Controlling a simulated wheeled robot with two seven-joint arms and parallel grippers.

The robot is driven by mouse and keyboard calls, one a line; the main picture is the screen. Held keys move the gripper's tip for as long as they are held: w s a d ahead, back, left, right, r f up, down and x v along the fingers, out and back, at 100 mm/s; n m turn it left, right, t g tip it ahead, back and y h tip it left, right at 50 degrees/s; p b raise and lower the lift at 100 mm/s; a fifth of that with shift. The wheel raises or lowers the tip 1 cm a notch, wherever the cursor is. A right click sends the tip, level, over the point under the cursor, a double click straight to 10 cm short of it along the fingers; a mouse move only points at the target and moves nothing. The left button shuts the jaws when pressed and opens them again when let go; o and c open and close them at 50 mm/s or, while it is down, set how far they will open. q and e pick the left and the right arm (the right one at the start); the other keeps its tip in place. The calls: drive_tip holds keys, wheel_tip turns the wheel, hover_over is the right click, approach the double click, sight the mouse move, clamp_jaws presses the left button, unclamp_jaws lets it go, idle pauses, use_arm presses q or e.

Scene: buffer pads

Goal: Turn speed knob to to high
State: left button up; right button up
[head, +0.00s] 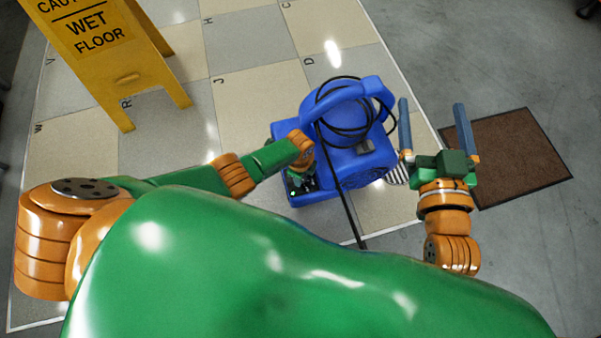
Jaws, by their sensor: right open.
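A blue floor blower (345,155) with a looped handle stands on the tiled floor in the middle of the head view. A black cord is coiled around its handle. A small dark grey part (365,147) shows on its upper side; I cannot tell whether it is the speed knob. My left arm reaches in from the left, and its wrist and gripper (301,182) are at the blower's left side. The left fingers are too small and covered to read. My right gripper (431,107) is open and empty, just right of the blower, with its two blue-grey fingers spread apart.
A yellow wet floor sign (132,75) stands at the upper left. A brown mat (520,160) lies on the grey floor at the right. The black cord (350,212) runs down from the blower toward my body. Tiles behind the blower are clear.

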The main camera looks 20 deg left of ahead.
use_arm(q)
drive_tip(key=o, duration=0.4)
drive_tip(key=shift+c, duration=0.2)
wheel_tip(320, 180, up, 2)
drive_tip(key=shift+r+p, duration=0.1)
drive_tip(key=shift+p, duration=0.95)
wheel_tip(320, 180, up, 3)
drive_tip(key=p, duration=0.2)
drive_tip(key=shift+s+p, duration=0.1)
drive_tip(key=shift+p, duration=0.25)
drive_tip(key=shift+r+p, duration=0.85)
drive_tip(key=shift+r, duration=0.05)
use_arm(e)
drive_tip(key=s+d+f+g+h, duration=0.1)
drive_tip(key=s+f+g, duration=0.3)
drive_tip(key=f, duration=0.3)
drive_tip(key=s+d+f+g+h, duration=0.1)
drive_tip(key=s+d+f+g, duration=0.1)
drive_tip(key=s+f+g, duration=0.3)
drive_tip(key=s+d+f+m+g+h, duration=0.1)
drive_tip(key=s+f+g, duration=0.4)
drive_tip(key=f, duration=0.6)
drive_tip(key=shift+s+d+f+h, duration=0.3)
drive_tip(key=shift+s+d, duration=0.15)
drive_tip(key=shift+d, duration=0.2)
